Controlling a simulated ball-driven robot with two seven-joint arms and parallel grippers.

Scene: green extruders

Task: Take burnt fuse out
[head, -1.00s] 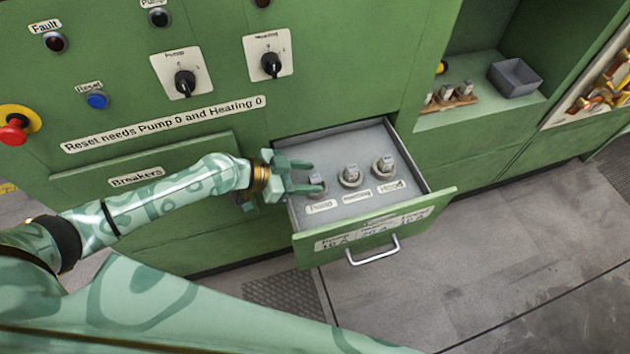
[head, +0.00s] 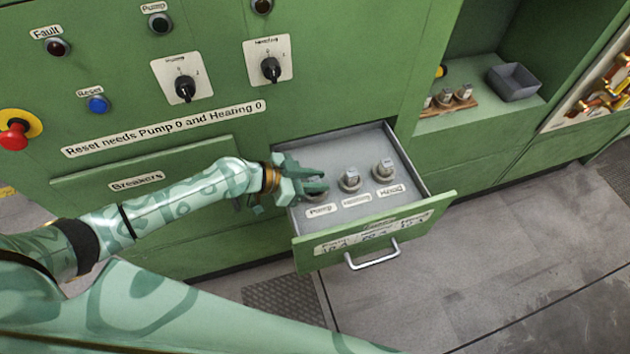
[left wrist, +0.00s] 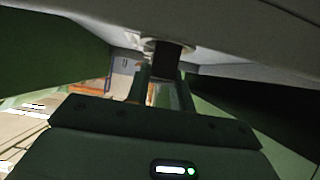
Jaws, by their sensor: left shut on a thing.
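The open drawer (head: 330,147) in the green cabinet holds three fuse sockets in a row. My left gripper (head: 318,182) is at the leftmost one, above the label "Pump" (head: 320,210). It is shut on the pump fuse, which its fingers mostly hide in the head view. In the left wrist view a dark fuse body (left wrist: 168,60) shows between the fingers, close against a round socket (left wrist: 165,42). I cannot tell whether it is fully seated. The middle fuse (head: 350,176) and the right fuse (head: 384,166) stand upright in their sockets. My right gripper is not in view.
A wooden rack (head: 450,103) with several fuses and a grey bin (head: 514,82) stand in the alcove at right. The pump switch (head: 185,88) and heating switch (head: 271,69) are above the drawer. The drawer front (head: 420,215) and its handle (head: 373,257) stick out over the floor.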

